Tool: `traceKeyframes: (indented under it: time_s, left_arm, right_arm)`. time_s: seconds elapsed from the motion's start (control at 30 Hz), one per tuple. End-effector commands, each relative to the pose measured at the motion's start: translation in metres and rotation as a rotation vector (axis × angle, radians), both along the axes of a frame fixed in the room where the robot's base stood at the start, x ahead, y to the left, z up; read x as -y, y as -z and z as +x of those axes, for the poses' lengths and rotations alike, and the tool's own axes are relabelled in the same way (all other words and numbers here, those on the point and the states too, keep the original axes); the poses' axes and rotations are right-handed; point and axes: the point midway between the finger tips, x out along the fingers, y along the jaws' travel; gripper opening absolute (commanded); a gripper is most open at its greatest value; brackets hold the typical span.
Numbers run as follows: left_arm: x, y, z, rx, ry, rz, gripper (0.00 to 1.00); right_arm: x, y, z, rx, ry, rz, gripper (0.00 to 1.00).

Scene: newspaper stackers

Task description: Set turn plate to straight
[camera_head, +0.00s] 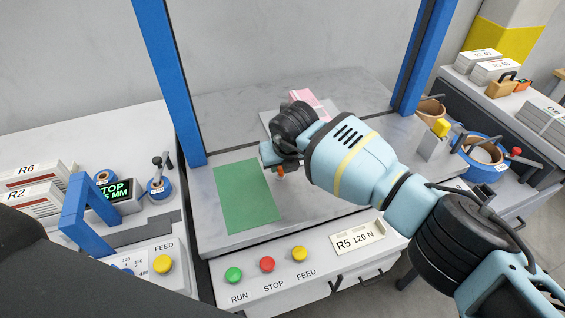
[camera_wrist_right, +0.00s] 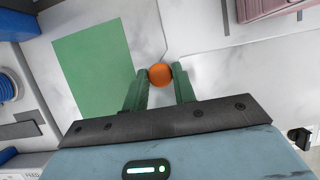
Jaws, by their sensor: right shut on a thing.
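My right gripper (camera_head: 270,158) is low over the marble-patterned table, just right of the green sheet. In the right wrist view its two green fingers (camera_wrist_right: 160,85) are closed around an orange round knob (camera_wrist_right: 159,75). A bit of the orange knob (camera_head: 281,171) also shows below the gripper in the head view. A pale edge runs from near the knob toward the top of the wrist view. My arm and wrist hide much of the table there, so I cannot tell the turn plate's outline or angle. My left gripper is not in view.
The green sheet (camera_head: 246,198) lies flat on the table. A pink-topped stack (camera_head: 303,99) lies behind my wrist. RUN, STOP and FEED buttons (camera_head: 267,264) line the front panel. Blue posts (camera_head: 170,80) flank the table. Tape rolls (camera_head: 483,153) stand at right.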

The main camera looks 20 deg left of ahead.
Motion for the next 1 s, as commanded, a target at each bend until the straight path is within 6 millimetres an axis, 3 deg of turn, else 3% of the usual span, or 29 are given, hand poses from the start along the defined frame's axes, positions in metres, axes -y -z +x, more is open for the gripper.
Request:
traceKeyframes:
  time_s: [0.03, 0.07, 0.2, 0.57, 1.0]
  left_arm:
    - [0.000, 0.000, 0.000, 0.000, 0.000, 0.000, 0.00]
    - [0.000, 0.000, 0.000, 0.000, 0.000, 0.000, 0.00]
    - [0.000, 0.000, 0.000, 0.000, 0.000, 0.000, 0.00]
    - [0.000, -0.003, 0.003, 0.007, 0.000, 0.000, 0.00]
    - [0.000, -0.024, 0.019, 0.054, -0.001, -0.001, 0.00]
  right_arm:
    - [-0.004, -0.003, 0.000, 0.006, -0.004, 0.011, 0.00]
    - [-0.004, -0.003, 0.000, 0.006, -0.005, 0.011, 0.31]
    - [-0.003, -0.002, 0.000, 0.004, -0.003, 0.009, 0.47]
    - [-0.001, -0.008, -0.001, 0.004, -0.003, 0.005, 0.47]
    - [0.013, -0.067, -0.021, 0.007, -0.004, 0.007, 0.47]
